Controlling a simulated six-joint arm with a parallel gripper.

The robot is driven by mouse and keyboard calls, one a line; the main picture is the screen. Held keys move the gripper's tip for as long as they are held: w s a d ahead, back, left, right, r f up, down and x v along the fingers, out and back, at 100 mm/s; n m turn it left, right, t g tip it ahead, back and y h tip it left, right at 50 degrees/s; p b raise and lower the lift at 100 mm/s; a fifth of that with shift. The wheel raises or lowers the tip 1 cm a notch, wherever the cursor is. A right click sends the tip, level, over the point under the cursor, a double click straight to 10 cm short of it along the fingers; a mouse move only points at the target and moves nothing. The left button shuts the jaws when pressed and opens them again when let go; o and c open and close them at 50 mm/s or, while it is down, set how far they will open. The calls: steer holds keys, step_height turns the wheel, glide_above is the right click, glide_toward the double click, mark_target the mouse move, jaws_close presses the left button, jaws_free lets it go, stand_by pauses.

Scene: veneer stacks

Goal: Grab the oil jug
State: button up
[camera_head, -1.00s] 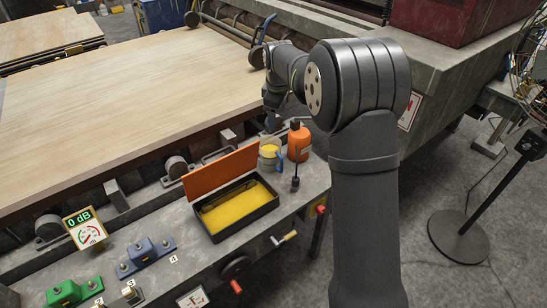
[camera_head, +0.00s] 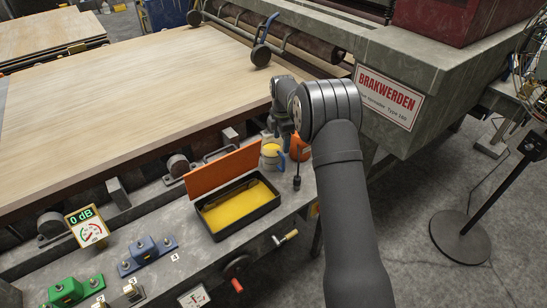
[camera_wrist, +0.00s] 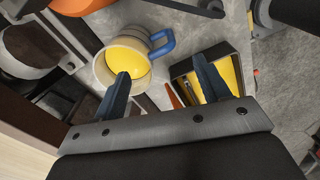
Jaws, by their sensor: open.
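The oil jug (camera_head: 271,156) is a pale round cup with yellow oil inside and a blue handle, standing upright on the grey bench. In the wrist view the jug (camera_wrist: 103,70) is seen from above, with its handle (camera_wrist: 162,43) pointing right. My gripper (camera_wrist: 162,68) is open and empty. Its left finger overlaps the jug's opening in that view, and its right finger overlaps the black tray. The handle appears between the two fingertips. I cannot tell how far above the jug the fingers are. In the head view my wrist is just above and right of the jug.
An orange bottle (camera_head: 306,152) stands close right of the jug, partly hidden by my arm. A black tray of yellow liquid (camera_head: 272,205) with a raised orange lid (camera_head: 218,170) is in front. A dark upright tool (camera_head: 297,178) stands at its right.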

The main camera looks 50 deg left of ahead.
mark_target(282, 157)
step_height(282, 157, down, 9)
steer(key=shift+w+d+f, duration=0.1)
steer(key=shift+f, duration=0.05)
steer(key=c, duration=1.5)
